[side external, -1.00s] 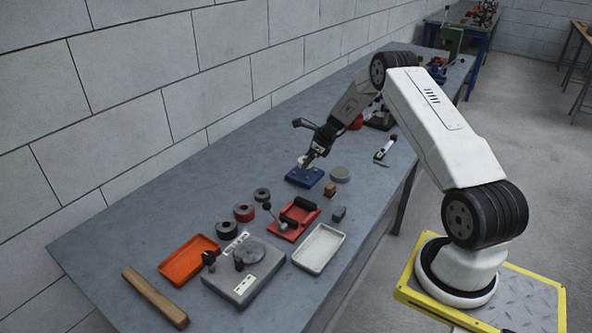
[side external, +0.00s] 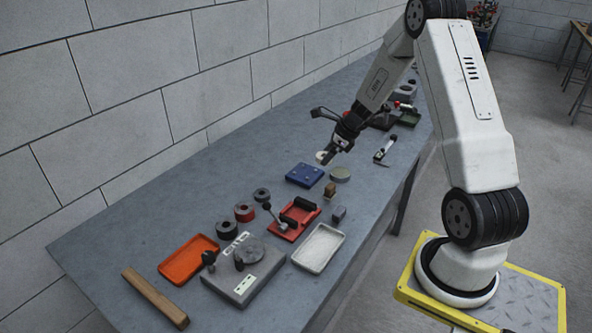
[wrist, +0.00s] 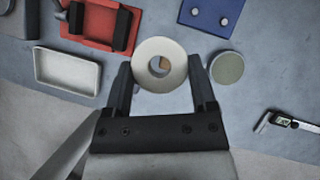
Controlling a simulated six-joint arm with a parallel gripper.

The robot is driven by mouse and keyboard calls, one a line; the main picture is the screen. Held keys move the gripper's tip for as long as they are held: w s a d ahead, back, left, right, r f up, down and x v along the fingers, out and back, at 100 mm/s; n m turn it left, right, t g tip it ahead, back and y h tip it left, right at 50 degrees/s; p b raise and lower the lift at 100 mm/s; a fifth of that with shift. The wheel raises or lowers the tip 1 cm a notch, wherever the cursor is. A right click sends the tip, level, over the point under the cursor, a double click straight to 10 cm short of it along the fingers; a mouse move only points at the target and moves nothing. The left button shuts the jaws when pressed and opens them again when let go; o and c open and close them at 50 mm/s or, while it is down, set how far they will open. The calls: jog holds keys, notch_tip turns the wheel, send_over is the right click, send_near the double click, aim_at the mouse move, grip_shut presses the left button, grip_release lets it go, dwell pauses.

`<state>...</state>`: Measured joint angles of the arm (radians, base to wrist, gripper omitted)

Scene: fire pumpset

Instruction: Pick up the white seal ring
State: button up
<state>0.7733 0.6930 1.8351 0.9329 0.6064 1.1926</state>
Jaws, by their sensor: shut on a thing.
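The white seal ring (wrist: 145,70) is between the fingertips of my gripper (wrist: 160,78) in the wrist view, and the fingers are shut on its sides. In the side view the ring (side external: 321,157) shows small at the tip of my gripper (side external: 327,156). It is held above the table, behind the blue block (side external: 304,175). The blue block also shows in the wrist view (wrist: 211,14), with small light studs on its top.
A round grey-green disc (side external: 340,174) and a caliper (side external: 385,150) lie nearby. A red fixture (side external: 291,222), a white tray (side external: 319,248), an orange tray (side external: 188,259) and several rollers stand toward the front. Bare table (side external: 240,165) lies left of the blue block.

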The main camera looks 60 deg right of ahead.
jog(key=shift+s+a+r, duration=0.3)
jog(key=shift+s, duration=0.25)
jog(key=shift+s+a+r, duration=0.25)
jog(key=shift+s, duration=0.25)
jog(key=shift+a+f, duration=0.1)
